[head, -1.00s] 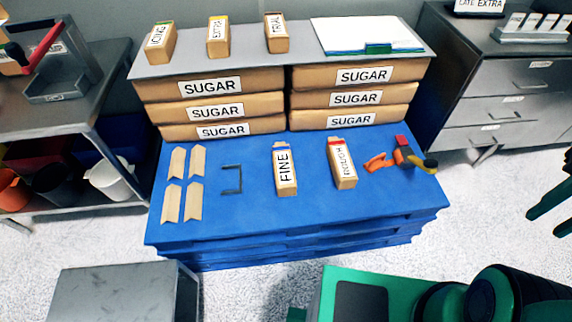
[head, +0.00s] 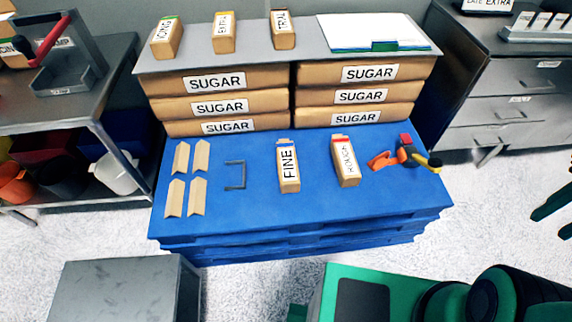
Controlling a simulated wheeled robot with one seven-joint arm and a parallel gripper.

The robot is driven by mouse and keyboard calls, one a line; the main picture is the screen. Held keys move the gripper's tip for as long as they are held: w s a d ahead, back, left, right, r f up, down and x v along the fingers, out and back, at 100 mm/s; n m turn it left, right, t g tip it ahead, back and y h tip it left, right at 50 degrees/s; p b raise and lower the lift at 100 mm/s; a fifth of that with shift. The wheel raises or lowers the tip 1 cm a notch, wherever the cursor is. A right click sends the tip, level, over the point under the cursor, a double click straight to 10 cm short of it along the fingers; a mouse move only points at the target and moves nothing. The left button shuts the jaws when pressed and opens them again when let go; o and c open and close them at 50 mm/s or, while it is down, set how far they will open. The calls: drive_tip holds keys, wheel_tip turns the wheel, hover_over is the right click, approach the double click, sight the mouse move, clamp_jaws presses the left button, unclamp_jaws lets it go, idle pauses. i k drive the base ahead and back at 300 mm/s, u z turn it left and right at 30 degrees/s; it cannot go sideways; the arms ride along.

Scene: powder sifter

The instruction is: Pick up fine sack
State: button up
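The fine sack (head: 289,168) is a tan paper sack with a white label reading FINE. It stands on the blue pallet stack (head: 260,215), near the middle of its front part. A similar sack labelled ROUGH (head: 345,163) stands a little to its right, apart from it. My gripper is not in view, and nothing touches the fine sack.
A dark U-shaped handle (head: 235,175) and several tan paper pieces (head: 190,180) lie left of the sack. Orange and yellow tools (head: 405,154) lie at right. Stacked SUGAR bags (head: 219,105) stand behind. A grey box top (head: 120,290) is in front at left.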

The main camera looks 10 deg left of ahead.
sight(286, 156)
drive_tip(key=u, duration=1.75)
drive_tip(key=k, duration=0.9)
drive_tip(key=z, duration=1.1)
drive_tip(key=i, duration=1)
